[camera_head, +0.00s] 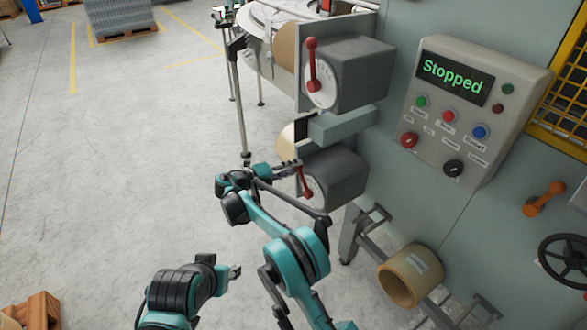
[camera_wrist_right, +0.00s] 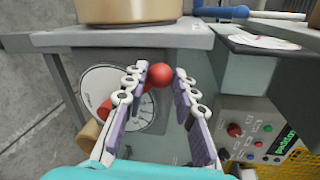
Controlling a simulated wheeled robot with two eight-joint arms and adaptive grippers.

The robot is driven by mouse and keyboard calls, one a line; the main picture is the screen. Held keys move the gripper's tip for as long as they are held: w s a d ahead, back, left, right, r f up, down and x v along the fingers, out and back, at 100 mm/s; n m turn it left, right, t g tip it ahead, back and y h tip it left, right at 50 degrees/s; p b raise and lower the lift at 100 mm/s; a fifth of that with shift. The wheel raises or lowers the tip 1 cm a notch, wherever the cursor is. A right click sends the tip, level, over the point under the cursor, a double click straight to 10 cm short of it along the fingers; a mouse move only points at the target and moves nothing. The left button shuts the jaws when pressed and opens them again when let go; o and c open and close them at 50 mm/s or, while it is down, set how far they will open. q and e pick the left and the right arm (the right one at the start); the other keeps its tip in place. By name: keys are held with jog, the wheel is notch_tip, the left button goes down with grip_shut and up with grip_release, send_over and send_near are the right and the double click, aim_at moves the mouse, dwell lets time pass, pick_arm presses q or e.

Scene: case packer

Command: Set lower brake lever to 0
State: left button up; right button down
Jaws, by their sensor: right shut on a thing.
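The lower brake lever (camera_head: 304,181) is a red lever with a ball knob, on a white dial (camera_head: 318,190) at the front of the lower grey box (camera_head: 340,174). In the head view it tilts up and to the left. My right gripper (camera_head: 288,167) is at its knob. My left gripper (camera_head: 234,271) is low, away from the lever.
The upper brake lever (camera_head: 311,66) stands on the upper grey box (camera_head: 362,72). A control panel (camera_head: 467,110) reading "Stopped" is to the right. A cardboard-coloured roll (camera_head: 410,276) lies below.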

jog(key=shift+f, duration=0.25)
dwell(0.3)
jog(key=c, duration=1.2)
grip_release()
jog(key=shift+r, duration=0.1)
jog(key=v, duration=0.7)
jog(key=shift+a, duration=0.2)
